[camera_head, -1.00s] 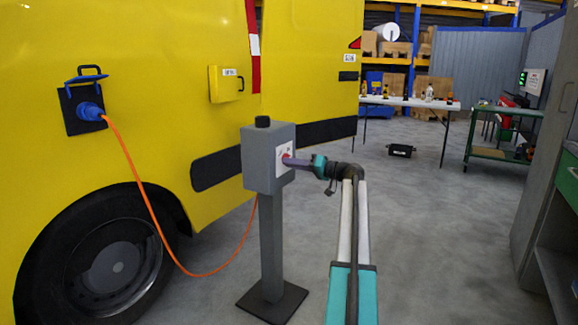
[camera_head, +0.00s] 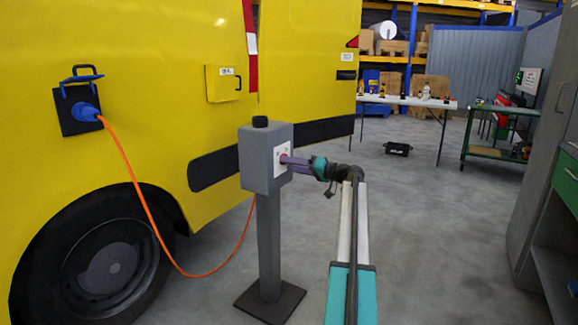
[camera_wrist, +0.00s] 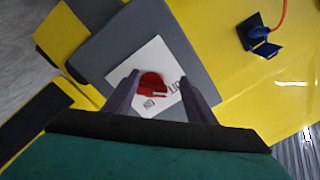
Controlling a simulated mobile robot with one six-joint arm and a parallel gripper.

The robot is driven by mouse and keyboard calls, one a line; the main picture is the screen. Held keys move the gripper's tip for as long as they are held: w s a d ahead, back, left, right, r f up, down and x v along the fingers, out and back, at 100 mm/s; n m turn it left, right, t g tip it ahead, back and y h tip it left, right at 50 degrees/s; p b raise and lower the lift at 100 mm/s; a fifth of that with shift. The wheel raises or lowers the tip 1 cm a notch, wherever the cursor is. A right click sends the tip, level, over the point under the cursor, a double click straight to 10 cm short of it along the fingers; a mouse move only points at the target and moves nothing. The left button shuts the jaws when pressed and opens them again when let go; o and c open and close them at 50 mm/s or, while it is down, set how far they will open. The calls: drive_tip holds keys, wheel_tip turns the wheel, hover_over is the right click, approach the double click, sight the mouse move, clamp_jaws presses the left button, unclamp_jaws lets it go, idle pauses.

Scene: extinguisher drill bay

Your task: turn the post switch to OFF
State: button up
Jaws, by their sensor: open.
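The post switch is a grey box (camera_head: 258,155) on a post beside the yellow vehicle. Its white plate (camera_wrist: 130,70) faces my gripper and carries a red knob (camera_wrist: 151,84) with a pale mark on it. One printed label (camera_wrist: 149,102) reads ON. The other label, at the right (camera_wrist: 180,85), is partly covered by a finger. My gripper (camera_wrist: 158,80) is open, with one finger on each side of the knob. I cannot tell whether they touch it.
An orange cable (camera_head: 137,185) runs from a blue plug (camera_head: 86,111) on the yellow vehicle (camera_head: 150,60) down behind the post. A black case (camera_head: 398,149) lies on the floor. A white table (camera_head: 408,101) and a green cart (camera_head: 497,154) stand further back. The floor right of my arm is clear.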

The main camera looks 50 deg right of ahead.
drive_tip(key=p+v, duration=0.2)
drive_tip(key=v, duration=1.1)
drive_tip(key=shift+f, duration=0.3)
drive_tip(key=shift+w+d, duration=0.1)
drive_tip(key=shift+w, duration=0.05)
